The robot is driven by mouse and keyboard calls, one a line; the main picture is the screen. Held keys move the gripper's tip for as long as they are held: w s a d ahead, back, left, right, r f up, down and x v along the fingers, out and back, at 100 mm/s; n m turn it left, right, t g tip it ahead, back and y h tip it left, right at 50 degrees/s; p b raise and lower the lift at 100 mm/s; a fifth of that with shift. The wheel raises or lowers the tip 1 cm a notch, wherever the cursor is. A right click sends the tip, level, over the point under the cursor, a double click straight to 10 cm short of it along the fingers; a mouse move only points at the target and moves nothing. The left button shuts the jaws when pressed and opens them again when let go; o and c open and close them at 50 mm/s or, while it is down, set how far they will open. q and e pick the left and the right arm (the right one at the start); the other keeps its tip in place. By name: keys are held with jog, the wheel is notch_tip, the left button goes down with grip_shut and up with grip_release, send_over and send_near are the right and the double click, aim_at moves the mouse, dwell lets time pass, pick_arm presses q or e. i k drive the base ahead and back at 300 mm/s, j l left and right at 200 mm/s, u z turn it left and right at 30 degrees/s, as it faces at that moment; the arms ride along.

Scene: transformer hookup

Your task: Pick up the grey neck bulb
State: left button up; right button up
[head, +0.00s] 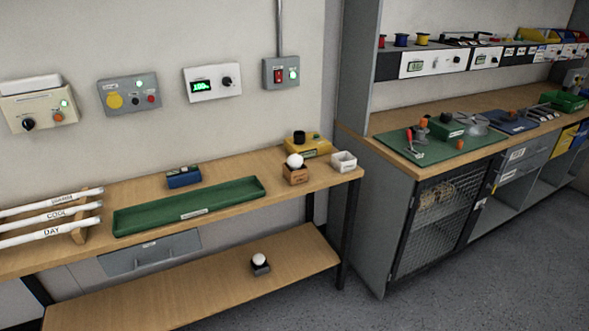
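Two white round bulbs show in the head view. One bulb (295,160) sits upright in a brown wooden block (295,175) on the wooden table's right part. The other bulb (259,259) sits upright in a dark grey holder (261,268) on the lower shelf. The necks are mostly hidden in their holders, so I cannot tell which bulb has the grey neck. Neither of my grippers is in view.
A green tray (190,206), a blue block (184,177), a yellow device (307,146) and a white box (343,161) stand on the table (240,173). Labelled white tubes (50,216) lie at left. The lower shelf (190,297) is otherwise clear. A cluttered workbench (440,122) stands at right.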

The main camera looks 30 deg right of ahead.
aim_at(294, 161)
jog(key=i+l, duration=0.1)
jog(key=l, duration=0.3)
jog(key=i+l, duration=0.15)
jog(key=l, duration=0.25)
jog(key=i+l, duration=0.1)
jog(key=l, duration=0.3)
jog(key=i+l, duration=0.1)
jog(key=l, duration=0.3)
